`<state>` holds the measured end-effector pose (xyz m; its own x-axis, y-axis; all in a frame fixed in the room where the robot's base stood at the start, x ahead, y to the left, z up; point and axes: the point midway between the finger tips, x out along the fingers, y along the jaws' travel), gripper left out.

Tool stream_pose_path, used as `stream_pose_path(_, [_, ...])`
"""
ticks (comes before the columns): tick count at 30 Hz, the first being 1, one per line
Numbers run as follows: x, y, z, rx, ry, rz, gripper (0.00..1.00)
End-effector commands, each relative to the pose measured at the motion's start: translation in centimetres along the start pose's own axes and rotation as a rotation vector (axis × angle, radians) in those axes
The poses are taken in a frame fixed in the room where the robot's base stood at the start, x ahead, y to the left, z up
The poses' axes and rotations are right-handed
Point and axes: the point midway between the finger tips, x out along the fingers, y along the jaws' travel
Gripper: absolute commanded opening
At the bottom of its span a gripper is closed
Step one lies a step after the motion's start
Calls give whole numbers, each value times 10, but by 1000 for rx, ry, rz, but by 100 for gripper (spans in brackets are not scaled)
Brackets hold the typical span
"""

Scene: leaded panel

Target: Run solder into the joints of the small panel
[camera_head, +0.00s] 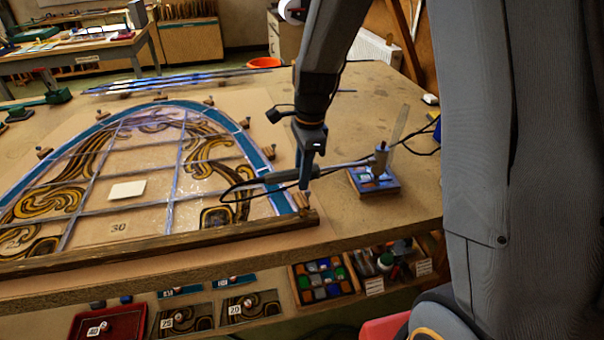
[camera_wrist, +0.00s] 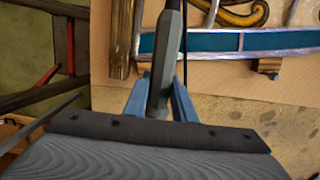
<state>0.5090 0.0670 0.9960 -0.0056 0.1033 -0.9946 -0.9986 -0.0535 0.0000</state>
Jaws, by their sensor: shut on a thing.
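My gripper (camera_head: 308,188) is shut on the grey handle of a soldering iron (camera_head: 278,177), above the lower right corner of the big arched panel. The iron lies nearly level; its thin shaft points right, toward a small block with coloured patches (camera_head: 374,181), which may be the small panel. In the wrist view the grey handle (camera_wrist: 166,55) sits between my blue fingers (camera_wrist: 160,98). No solder is clearly visible.
The arched leaded panel (camera_head: 126,189) fills the bench's left, with wooden blocks around it and a wooden bar (camera_head: 160,240) along its front. A black cord loops left of the iron. Bare bench (camera_head: 345,110) lies behind.

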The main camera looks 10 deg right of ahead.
Motion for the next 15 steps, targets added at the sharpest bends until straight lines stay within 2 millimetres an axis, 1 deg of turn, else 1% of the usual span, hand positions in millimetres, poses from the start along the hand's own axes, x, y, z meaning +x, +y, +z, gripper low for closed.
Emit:
stream_pose_path(5, [-1,0,0,1,0,1,0])
stream_pose_path(11, [-12,1,1,0,0,0,0])
stream_pose_path(15, [-15,0,1,0,0,0,0])
